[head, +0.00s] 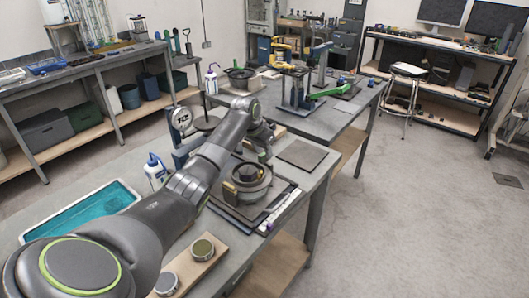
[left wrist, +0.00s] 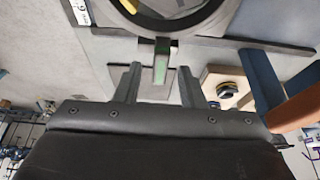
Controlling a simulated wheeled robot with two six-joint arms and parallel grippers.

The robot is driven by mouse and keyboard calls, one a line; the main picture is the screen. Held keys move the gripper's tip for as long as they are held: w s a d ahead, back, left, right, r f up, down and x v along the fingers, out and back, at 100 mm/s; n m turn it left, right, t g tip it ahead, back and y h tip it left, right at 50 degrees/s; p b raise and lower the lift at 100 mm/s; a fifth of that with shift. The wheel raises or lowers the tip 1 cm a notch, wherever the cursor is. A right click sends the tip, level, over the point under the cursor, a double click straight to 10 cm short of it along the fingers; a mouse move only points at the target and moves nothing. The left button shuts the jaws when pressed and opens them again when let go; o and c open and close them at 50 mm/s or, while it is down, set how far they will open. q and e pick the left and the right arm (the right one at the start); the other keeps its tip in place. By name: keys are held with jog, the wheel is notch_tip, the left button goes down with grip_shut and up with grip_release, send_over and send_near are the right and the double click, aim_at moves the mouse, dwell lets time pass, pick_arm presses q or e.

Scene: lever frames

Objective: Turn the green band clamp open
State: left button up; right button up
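The band clamp is a grey ring with a dark centre (head: 248,182) and a yellow piece on its side, on a dark board in the head view. In the left wrist view, its ring (left wrist: 195,22) fills the top, and a short green lever (left wrist: 160,62) sticks out towards me. My left gripper (head: 262,140) is over the far side of the clamp in the head view. In the left wrist view, its two fingers (left wrist: 159,80) are open, one on each side of the lever, with gaps between. The lever is not clear in the head view. My right gripper is not in view.
A teal tray (head: 85,212), a white bottle (head: 155,168) and a wooden block with two round discs (head: 203,247) are on the near bench. A flat dark plate (head: 302,154) lies right of the clamp. A green-handled fixture (head: 330,92) stands on the bench behind.

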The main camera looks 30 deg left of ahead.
pick_arm(q)
jog(key=shift+x, duration=1.3)
grip_shut()
